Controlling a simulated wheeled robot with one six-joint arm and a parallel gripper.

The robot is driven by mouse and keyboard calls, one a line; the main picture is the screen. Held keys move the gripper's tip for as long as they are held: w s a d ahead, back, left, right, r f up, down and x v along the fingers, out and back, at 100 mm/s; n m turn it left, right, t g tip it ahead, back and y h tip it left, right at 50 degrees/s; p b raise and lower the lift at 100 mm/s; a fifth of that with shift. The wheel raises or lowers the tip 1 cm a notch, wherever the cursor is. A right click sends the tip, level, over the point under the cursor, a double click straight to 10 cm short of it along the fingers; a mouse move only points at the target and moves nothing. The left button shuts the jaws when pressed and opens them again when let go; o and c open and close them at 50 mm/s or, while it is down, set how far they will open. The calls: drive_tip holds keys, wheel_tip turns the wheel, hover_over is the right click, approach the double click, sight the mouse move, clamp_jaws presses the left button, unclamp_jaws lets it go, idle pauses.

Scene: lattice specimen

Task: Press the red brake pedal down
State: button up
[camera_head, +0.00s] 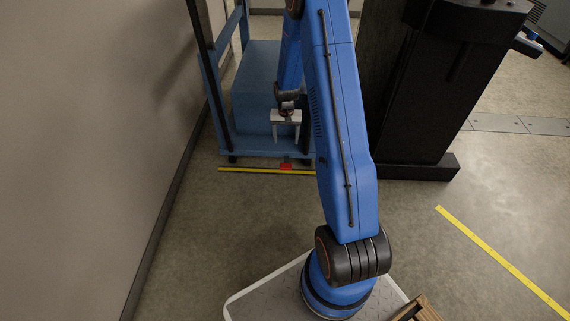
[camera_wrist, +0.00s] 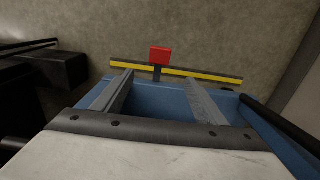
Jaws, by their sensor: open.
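The red brake pedal (camera_head: 285,166) is a small red block low at the front of the blue cart (camera_head: 262,85), close to the floor. In the wrist view the red pedal (camera_wrist: 160,55) shows on a dark stem beyond the cart's blue edge. My gripper (camera_head: 286,138) is in front of the cart, above the pedal in the head view, with its fingers pointing down. In the wrist view its two grey fingers (camera_wrist: 161,88) are spread apart with nothing between them. The pedal appears just past the fingertips, with no contact visible.
A yellow strip (camera_head: 245,170) runs along the floor by the cart's front. A black cabinet (camera_head: 420,110) stands to the right. A wall (camera_head: 90,120) rises on the left. Another yellow floor line (camera_head: 500,260) lies at right. The floor before the cart is clear.

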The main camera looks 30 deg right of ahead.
sight(286, 167)
wheel_tip(286, 167, down, 18)
drive_tip(key=shift+r, duration=0.2)
idle(0.5)
drive_tip(key=c, duration=1.5)
drive_tip(key=shift+s+a+f, duration=0.1)
drive_tip(key=shift+s+f, duration=0.1)
drive_tip(key=shift+f, duration=0.1)
drive_tip(key=shift+s+a+f, duration=0.1)
drive_tip(key=shift+s+f, duration=0.05)
drive_tip(key=shift+f, duration=0.25)
drive_tip(key=shift+s+a+f, duration=0.1)
drive_tip(key=shift+s+f, duration=0.05)
drive_tip(key=shift+f, duration=0.25)
drive_tip(key=shift+s+a+f, duration=0.1)
drive_tip(key=shift+s+f, duration=0.05)
drive_tip(key=shift+f, duration=0.65)
drive_tip(key=shift+s+a+f, duration=0.1)
drive_tip(key=shift+f, duration=0.65)
